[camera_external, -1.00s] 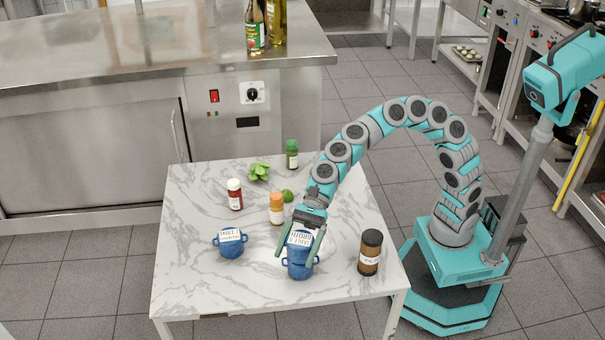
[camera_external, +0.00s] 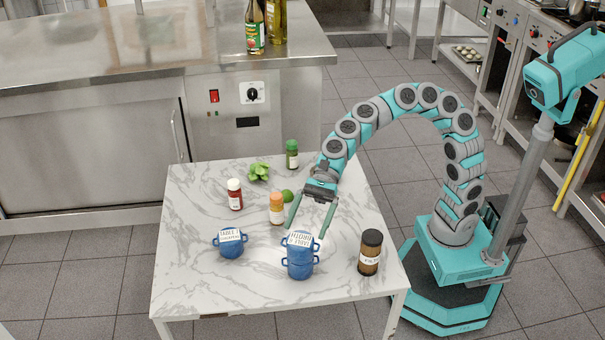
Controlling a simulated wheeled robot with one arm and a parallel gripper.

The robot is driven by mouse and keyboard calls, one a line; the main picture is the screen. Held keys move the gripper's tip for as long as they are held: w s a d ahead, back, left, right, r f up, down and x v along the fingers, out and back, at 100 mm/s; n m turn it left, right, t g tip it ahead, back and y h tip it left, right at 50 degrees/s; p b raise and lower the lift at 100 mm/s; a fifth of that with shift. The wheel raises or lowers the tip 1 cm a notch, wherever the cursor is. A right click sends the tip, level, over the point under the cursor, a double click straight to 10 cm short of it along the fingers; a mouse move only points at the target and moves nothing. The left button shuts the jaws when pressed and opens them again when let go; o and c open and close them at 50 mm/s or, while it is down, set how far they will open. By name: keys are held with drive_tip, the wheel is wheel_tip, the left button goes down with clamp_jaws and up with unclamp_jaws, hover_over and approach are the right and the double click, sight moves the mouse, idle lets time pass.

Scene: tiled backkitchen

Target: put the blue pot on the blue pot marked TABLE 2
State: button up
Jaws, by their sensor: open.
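Two blue pots stand stacked near the front middle of the marble table. The upper pot (camera_external: 299,243) has a white label on its lid, the words upside down and partly readable as BROTH. It sits upright on the lower pot (camera_external: 299,270), whose own label is hidden beneath it. Another blue pot (camera_external: 230,244) stands to the left with a white TABLE label; its number is too small to read surely. My gripper (camera_external: 308,231) is open and empty, its fingers pointing down just above and behind the stack, apart from it as far as I can tell.
A brown jar (camera_external: 370,252) stands right of the stack. Behind it are an orange-capped bottle (camera_external: 277,209), a lime (camera_external: 287,196), a red bottle (camera_external: 235,194), a green bottle (camera_external: 292,155) and a leafy herb (camera_external: 258,172). The front left of the table (camera_external: 185,285) is clear.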

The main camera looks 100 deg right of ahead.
drive_tip(key=shift+v, duration=2.15)
